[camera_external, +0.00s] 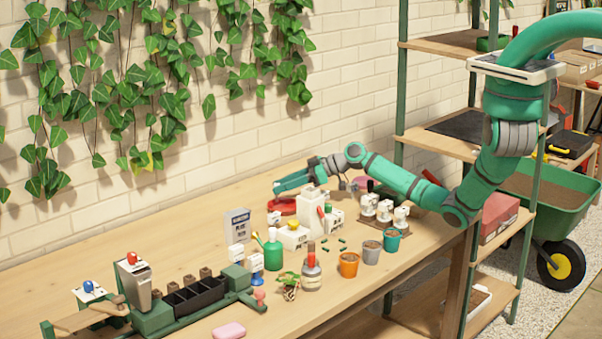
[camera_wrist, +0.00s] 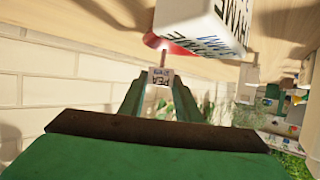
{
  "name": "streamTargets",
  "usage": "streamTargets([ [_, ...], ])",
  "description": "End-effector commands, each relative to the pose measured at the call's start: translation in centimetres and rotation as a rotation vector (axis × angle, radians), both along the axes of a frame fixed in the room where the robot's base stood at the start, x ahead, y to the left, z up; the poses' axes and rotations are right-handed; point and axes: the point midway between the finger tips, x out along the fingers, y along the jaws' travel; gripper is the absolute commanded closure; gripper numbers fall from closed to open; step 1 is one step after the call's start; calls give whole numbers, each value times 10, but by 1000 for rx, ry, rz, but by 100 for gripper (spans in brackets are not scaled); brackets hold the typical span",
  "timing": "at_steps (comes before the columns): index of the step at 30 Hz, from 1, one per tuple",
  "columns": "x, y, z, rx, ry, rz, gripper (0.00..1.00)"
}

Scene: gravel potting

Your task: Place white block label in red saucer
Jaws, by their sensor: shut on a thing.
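A thin reddish peg shows just beyond the label. The red saucer (camera_external: 282,207) lies on the table near the wall, and part of it shows behind the label in the wrist view (camera_wrist: 186,48). In the external view my gripper (camera_external: 278,187) is just above the saucer. The held label is too small to make out there, and I cannot tell whether it touches the saucer.
A tall white container (camera_external: 311,211) stands close to the right of the saucer; a large lettered white box (camera_wrist: 205,27) is close in the wrist view. A small white block (camera_external: 274,218) sits in front of the saucer. The table's left back is clear.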

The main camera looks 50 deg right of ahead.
Motion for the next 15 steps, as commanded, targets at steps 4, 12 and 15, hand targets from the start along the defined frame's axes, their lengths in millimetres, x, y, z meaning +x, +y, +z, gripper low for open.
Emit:
streamTargets([
  [4,0,-1,-15,-1,1,0,91],
  [12,0,0,-15,0,0,0,91],
  [15,0,0,-18,1,-1,0,91],
])
